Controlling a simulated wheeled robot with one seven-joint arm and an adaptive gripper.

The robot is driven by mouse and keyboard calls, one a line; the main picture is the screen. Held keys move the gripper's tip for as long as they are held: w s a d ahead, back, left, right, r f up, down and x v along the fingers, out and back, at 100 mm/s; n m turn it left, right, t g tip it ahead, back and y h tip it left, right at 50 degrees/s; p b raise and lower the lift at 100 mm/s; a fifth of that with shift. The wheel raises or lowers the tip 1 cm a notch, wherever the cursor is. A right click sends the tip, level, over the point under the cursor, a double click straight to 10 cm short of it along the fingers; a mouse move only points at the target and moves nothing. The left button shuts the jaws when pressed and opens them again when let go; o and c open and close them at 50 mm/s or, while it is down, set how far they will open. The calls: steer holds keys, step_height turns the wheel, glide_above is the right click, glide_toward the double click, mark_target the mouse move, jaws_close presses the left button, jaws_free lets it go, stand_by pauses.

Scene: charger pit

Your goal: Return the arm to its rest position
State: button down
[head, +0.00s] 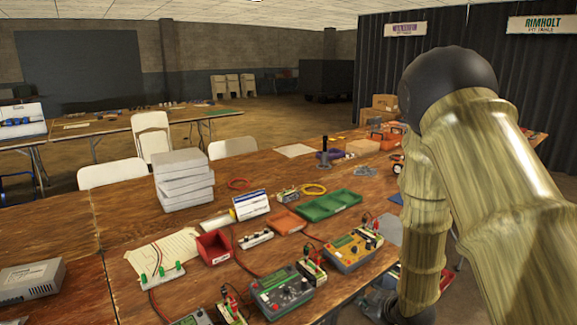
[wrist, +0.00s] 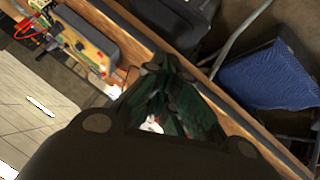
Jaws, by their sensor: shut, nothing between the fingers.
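My gripper (wrist: 172,75) shows in the wrist view with its dark green fingers drawn together and nothing between them. It is over the front edge of the wooden table (wrist: 138,25), with the floor beyond. In the head view my arm (head: 500,170) fills the right side, bent at a dark round joint, with its forearm hanging down by the table's front edge. The gripper's fingers cannot be made out clearly in the head view.
A yellow-faced charger (head: 352,248) and a green-faced charger (head: 281,291) stand near the table's front edge. A green tray (head: 328,205), a red bin (head: 213,247) and stacked grey boxes (head: 184,180) are farther back. A blue-covered item (wrist: 268,78) is beside the table.

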steer(key=s+f+m+g+h, duration=0.2)
steer(key=s+f+m+g, duration=0.3)
steer(key=s+f, duration=1.3)
steer(key=s+f+m+g, duration=0.2)
steer(key=s+f+m, duration=0.1)
steer(key=s, duration=0.9)
steer(key=s+f+m+g+h+p, duration=0.1)
steer(key=s+f+m+g, duration=0.1)
steer(key=s, duration=1)
steer(key=shift+s+d+f+m, duration=0.3)
steer(key=shift+d+f+m, duration=0.1)
steer(key=shift+f, duration=0.15)
steer(key=shift+w, duration=0.1)
steer(key=shift+d, duration=0.1)
